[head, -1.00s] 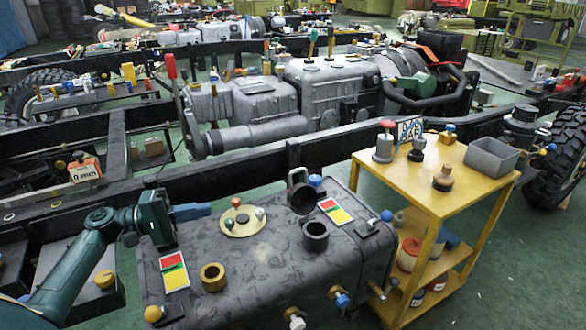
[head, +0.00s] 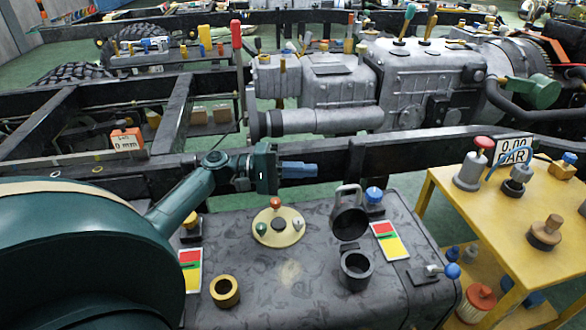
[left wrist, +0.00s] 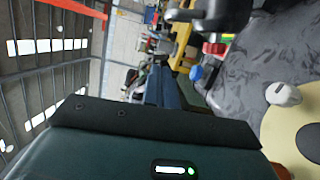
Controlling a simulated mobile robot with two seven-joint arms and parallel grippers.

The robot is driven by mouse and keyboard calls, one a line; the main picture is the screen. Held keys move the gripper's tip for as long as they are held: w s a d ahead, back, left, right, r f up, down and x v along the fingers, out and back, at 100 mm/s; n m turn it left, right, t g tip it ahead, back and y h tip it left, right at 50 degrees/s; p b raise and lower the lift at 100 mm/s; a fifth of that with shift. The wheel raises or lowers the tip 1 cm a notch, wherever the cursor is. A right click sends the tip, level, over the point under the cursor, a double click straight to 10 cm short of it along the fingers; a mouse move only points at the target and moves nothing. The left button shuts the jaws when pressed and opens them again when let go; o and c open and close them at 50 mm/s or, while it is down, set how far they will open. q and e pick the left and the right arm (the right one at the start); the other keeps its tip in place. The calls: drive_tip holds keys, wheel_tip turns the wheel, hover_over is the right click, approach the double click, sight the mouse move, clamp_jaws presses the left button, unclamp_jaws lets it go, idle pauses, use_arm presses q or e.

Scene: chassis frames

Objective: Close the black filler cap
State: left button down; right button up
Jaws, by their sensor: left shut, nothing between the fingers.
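The black filler cap (head: 349,219) stands open, tilted up on its hinge behind the black filler neck (head: 356,267) on the grey tank (head: 300,290). The neck's mouth is uncovered. My left gripper (head: 316,170) is shut and empty, its blue fingers pointing right. In the picture it lies above and left of the cap, apart from it, near the dark frame rail. In the left wrist view the blue fingers (left wrist: 160,78) show, with a dark part at the top edge that looks like the cap (left wrist: 212,12). My right gripper is out of view.
A cream disc (head: 279,236) with coloured knobs, a brass ring (head: 225,291), a blue knob (head: 374,195) and red-yellow-green labels (head: 390,241) share the tank top. A yellow cart (head: 500,235) with fittings stands at the right. The dark rail (head: 400,150) runs behind the tank.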

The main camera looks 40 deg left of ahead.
use_arm(q)
drive_tip(key=d, duration=0.7)
drive_tip(key=shift+r+p, duration=0.15)
drive_tip(key=shift+p, duration=0.3)
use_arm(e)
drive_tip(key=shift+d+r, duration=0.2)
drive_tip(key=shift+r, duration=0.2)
use_arm(q)
drive_tip(key=shift+w, duration=0.1)
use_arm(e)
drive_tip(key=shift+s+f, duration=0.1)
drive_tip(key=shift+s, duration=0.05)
